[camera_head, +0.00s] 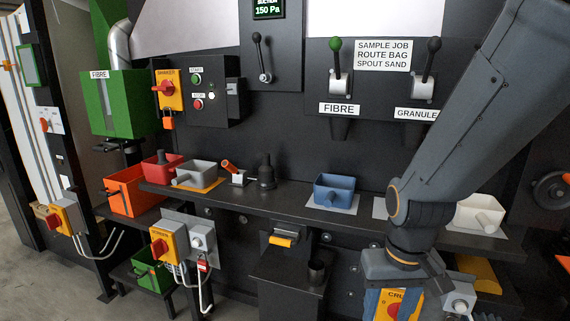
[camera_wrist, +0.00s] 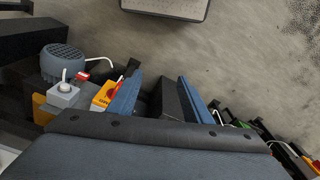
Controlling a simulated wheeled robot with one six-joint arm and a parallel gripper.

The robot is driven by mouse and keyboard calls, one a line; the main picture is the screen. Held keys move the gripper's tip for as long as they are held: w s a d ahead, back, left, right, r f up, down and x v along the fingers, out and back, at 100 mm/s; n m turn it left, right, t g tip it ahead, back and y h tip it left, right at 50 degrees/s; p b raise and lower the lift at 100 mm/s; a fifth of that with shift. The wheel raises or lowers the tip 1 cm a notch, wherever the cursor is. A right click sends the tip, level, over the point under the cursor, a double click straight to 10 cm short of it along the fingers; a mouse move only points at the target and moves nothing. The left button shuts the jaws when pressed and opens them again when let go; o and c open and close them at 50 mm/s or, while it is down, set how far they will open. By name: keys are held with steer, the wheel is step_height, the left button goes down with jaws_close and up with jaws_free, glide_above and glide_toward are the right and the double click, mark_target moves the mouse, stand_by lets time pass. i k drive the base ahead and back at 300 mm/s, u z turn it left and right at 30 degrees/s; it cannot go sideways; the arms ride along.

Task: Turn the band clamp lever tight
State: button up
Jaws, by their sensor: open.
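My gripper (camera_wrist: 160,95) is open in the wrist view, its two blue fingers apart with nothing between them. In the head view it (camera_head: 393,303) points down at the lower right, in front of an orange-yellow switch box that it partly covers. A black collar (camera_head: 126,146) sits under the green FIBRE box (camera_head: 112,104) at the left; it may be the band clamp, but its lever is too small to make out. It is far to the left of my gripper and apart from it.
A dark shelf (camera_head: 280,203) carries a red scoop, a grey scoop (camera_head: 195,174), a blue scoop (camera_head: 337,189) and a white scoop (camera_head: 480,214). An orange bin (camera_head: 125,192) stands under the FIBRE box. Switch boxes with hanging cables (camera_head: 171,245) project in front. Bare floor shows in the wrist view.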

mark_target(226, 164)
steer(key=k, duration=0.6)
steer(key=u, duration=0.9)
steer(key=i, duration=0.95)
steer(key=z, duration=0.65)
steer(key=i, duration=0.95)
steer(key=z, duration=0.3)
